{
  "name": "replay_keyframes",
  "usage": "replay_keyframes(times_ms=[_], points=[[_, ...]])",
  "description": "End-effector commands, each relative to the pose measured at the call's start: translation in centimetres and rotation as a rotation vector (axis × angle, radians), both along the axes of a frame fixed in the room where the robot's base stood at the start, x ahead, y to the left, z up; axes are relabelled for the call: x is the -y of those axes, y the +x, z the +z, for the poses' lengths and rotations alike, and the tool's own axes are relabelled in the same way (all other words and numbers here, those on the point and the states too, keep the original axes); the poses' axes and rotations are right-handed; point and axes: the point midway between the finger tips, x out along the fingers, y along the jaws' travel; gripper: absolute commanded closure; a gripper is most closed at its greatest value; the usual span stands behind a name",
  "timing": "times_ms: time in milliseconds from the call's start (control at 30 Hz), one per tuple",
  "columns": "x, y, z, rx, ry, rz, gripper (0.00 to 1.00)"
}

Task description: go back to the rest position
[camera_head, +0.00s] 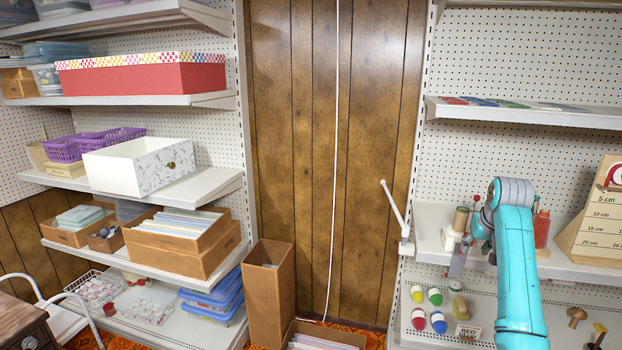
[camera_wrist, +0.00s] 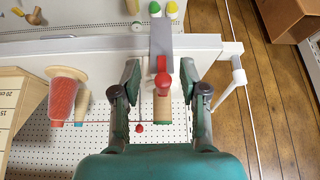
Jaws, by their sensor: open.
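My gripper (camera_wrist: 160,70) is open, its two dark fingers spread apart in the wrist view. Between and beyond them I see a red-tipped part (camera_wrist: 161,80), a flat grey piece (camera_wrist: 161,38) and a tan spool-like cylinder (camera_wrist: 162,110). I cannot tell their exact distance from the fingers; neither finger visibly presses on them. In the head view my turquoise arm reaches up at the right, with my gripper (camera_head: 480,237) in front of the right shelf, partly hidden by the arm. The tan spool (camera_head: 461,219) stands on that shelf beside a white block (camera_head: 451,240).
Stocked shelves (camera_head: 200,187) fill the left; the wood-panelled middle is open.

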Motion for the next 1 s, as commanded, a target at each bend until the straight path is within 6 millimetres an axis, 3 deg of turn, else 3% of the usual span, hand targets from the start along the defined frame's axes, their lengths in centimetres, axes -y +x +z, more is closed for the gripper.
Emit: replay_keyframes(times_ms=[33,100,267,500,800,1000], points=[[-0.7,-0.3,-3.0,0.008,-0.001,0.005,0.56],[-1.6,-0.6,-6.2,0.028,-0.007,0.01,0.56],[-3.6,-2.0,-13.2,0.074,-0.02,0.022,0.56],[-6.9,-5.8,-22.3,0.146,-0.036,0.04,0.56],[-11.2,-12.9,-31.4,0.234,-0.054,0.065,0.56],[-14.0,-18.9,-35.6,0.293,-0.065,0.081,0.56]])
